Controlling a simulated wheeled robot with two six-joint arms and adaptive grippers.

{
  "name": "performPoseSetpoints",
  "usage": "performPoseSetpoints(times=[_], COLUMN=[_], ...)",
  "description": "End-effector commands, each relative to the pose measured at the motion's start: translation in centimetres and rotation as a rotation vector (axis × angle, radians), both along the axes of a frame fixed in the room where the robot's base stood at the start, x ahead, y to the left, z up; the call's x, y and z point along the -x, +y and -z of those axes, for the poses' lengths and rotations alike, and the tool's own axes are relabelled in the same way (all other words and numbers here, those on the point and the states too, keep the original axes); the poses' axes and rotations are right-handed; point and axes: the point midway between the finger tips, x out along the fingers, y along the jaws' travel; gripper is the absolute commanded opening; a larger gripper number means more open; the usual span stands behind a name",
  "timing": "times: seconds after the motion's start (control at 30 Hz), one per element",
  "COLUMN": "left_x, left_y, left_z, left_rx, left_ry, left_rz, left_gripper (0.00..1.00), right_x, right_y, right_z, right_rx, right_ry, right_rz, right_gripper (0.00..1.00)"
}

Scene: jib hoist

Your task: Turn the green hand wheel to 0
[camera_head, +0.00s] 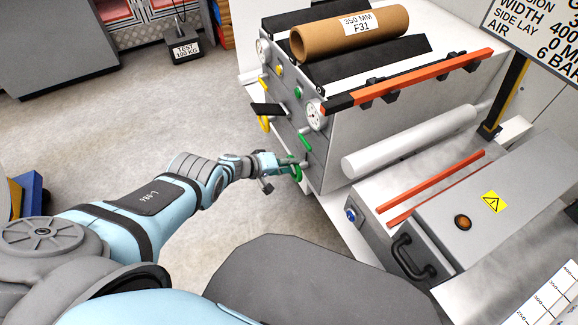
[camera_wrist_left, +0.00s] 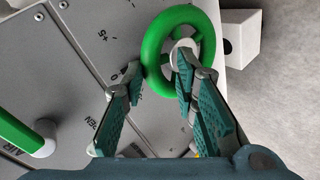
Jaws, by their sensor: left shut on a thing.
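The green hand wheel (camera_wrist_left: 153,48) shows in the left wrist view, with a round rim, spokes and a pale hub, on a grey panel with printed marks. A 5 mark and a 0 are readable to the left of the wheel; I cannot tell the wheel's setting. My left gripper (camera_wrist_left: 158,70) is shut on the wheel's near left rim, one finger outside it and one inside by the hub. In the head view the gripper (camera_head: 283,165) is at the wheel (camera_head: 298,171), low on the machine's side panel, and partly covers it. My right gripper is not in view.
A green lever (camera_wrist_left: 22,134) stands on the panel left of the gripper. Above the wheel are a black handle (camera_head: 268,109), a yellow lever (camera_head: 264,124) and a gauge (camera_head: 316,116). A cardboard roll (camera_head: 349,35) lies on top.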

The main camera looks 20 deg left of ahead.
Motion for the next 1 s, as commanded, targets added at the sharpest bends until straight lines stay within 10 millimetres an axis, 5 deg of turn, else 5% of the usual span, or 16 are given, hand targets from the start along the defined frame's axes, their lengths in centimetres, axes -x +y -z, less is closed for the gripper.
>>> performPoseSetpoints(times=[0.37, 0.4, 0.53, 0.87, 1.0], left_x=[-0.5, -0.5, -0.5, -0.4, -1.8], left_y=[0.4, 0.4, 0.4, 0.5, 3.1], left_z=[-0.5, -0.5, -0.4, -0.1, 0.0], left_rx=[0.0, 0.0, 0.0, -0.018, -0.181], left_ry=[-0.008, -0.009, -0.007, -0.017, -0.139], left_rz=[-0.008, -0.007, -0.008, -0.013, -0.078], left_gripper=[0.0, 0.28, 0.47, 0.47, 0.47], right_x=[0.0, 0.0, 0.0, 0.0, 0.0], right_y=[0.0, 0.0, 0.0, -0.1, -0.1], right_z=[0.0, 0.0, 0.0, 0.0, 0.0], right_rx=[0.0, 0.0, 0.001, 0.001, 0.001], right_ry=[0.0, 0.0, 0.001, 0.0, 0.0], right_rz=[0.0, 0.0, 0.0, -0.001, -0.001], right_gripper=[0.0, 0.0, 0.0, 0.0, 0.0])
